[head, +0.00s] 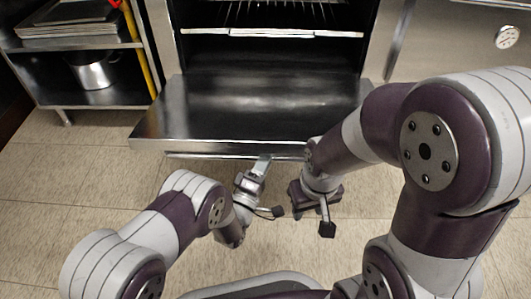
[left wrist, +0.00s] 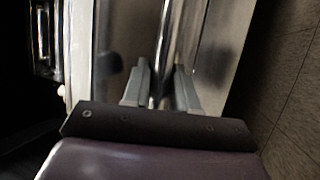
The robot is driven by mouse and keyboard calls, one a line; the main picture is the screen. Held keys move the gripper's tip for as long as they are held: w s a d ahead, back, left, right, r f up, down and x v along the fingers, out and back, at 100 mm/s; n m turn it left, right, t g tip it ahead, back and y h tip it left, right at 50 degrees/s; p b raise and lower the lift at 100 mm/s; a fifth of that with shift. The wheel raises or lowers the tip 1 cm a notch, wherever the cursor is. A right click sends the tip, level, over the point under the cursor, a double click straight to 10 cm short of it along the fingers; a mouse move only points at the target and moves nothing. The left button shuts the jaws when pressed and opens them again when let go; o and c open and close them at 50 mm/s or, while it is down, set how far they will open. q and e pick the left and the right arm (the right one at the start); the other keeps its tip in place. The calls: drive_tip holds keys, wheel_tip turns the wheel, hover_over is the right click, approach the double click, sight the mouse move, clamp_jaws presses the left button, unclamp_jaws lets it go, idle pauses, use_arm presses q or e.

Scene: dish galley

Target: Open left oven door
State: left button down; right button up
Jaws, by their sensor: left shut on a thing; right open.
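The oven door (head: 250,105) is folded down and lies about flat in front of the open oven cavity (head: 270,52). Its bar handle (head: 215,157) runs along the front edge. My left gripper (head: 263,160) is shut on the handle, right of its middle. In the left wrist view, the fingers of the left gripper (left wrist: 160,90) sit on either side of the shiny handle bar (left wrist: 172,50). My right gripper (head: 308,153) is open near the right part of the handle. Its fingertips are partly hidden, and I cannot tell whether they touch the door.
A metal shelf (head: 75,45) on the left holds trays (head: 75,15) and a steel pot (head: 93,72). An oven rack (head: 270,33) sits inside the cavity. A steel front with a round dial (head: 508,37) is at the right. The tiled floor (head: 80,180) is clear at the left.

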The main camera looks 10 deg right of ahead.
use_arm(q)
drive_tip(key=shift+m+t+h, duration=0.4)
drive_tip(key=shift+t+h, duration=0.1)
drive_tip(key=shift+h, duration=0.2)
drive_tip(key=shift+w+f+b, duration=0.2)
drive_tip(key=shift+f+b, duration=0.5)
drive_tip(key=shift+f, duration=0.35)
drive_tip(key=shift+w+f+b, duration=0.15)
drive_tip(key=shift+f+b, duration=0.55)
drive_tip(key=shift+f, duration=0.3)
use_arm(e)
drive_tip(key=shift+f, duration=2.05)
use_arm(q)
drive_tip(key=c, duration=1)
unclamp_jaws()
drive_tip(key=shift+o, duration=0.2)
use_arm(e)
drive_tip(key=shift+w, duration=0.15)
use_arm(q)
drive_tip(key=shift+s+f, duration=0.1)
drive_tip(key=shift+f, duration=0.05)
